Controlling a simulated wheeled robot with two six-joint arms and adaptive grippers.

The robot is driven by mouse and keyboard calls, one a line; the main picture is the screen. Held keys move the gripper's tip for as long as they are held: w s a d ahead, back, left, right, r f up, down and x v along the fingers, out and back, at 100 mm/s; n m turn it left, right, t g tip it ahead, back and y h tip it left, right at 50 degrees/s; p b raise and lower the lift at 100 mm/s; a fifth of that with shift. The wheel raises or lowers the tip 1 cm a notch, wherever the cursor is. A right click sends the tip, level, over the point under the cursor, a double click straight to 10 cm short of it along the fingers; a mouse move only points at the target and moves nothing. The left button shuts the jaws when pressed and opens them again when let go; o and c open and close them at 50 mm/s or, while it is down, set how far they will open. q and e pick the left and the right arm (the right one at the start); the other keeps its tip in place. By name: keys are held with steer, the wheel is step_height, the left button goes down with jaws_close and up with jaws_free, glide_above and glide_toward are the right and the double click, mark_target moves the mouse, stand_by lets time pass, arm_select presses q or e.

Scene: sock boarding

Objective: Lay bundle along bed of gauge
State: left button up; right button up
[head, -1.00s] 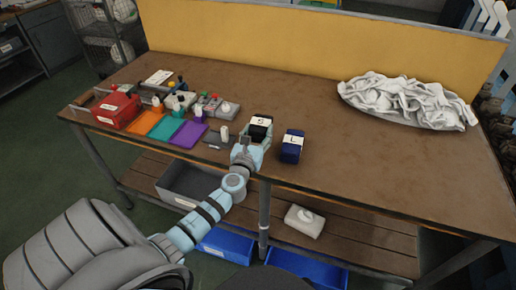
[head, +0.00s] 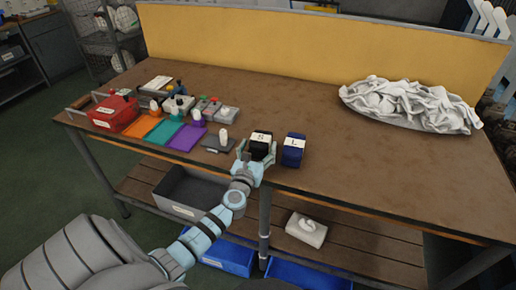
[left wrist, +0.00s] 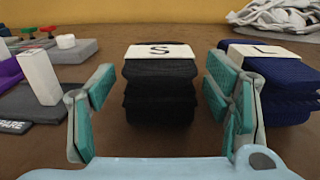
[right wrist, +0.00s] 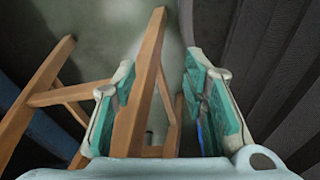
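A black folded bundle with a white S label (head: 261,147) sits on the table near the front edge. It also shows in the left wrist view (left wrist: 160,95). My left gripper (head: 256,158) is open around it, with a finger on each side and gaps visible between fingers and bundle in the left wrist view (left wrist: 160,112). A navy bundle labelled L (head: 293,152) stands just to its right. A dark grey board with an upright white block (head: 216,147) lies to its left; I cannot tell if this is the gauge. My right gripper (right wrist: 165,115) is open, away from the table top.
Purple (head: 188,139), teal (head: 166,131) and orange (head: 143,125) mats lie left of the board, with a red box (head: 113,114) beyond. A white cloth heap (head: 410,105) lies at the right. The table's middle is clear. Wooden bars (right wrist: 150,70) show in the right wrist view.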

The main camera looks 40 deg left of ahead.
arm_select(q)
steer(key=shift+s+r, duration=0.1)
steer(key=shift+r, duration=0.05)
steer(key=v, duration=1.4)
steer(key=shift+d+f, duration=0.45)
steer(key=shift+d, duration=0.05)
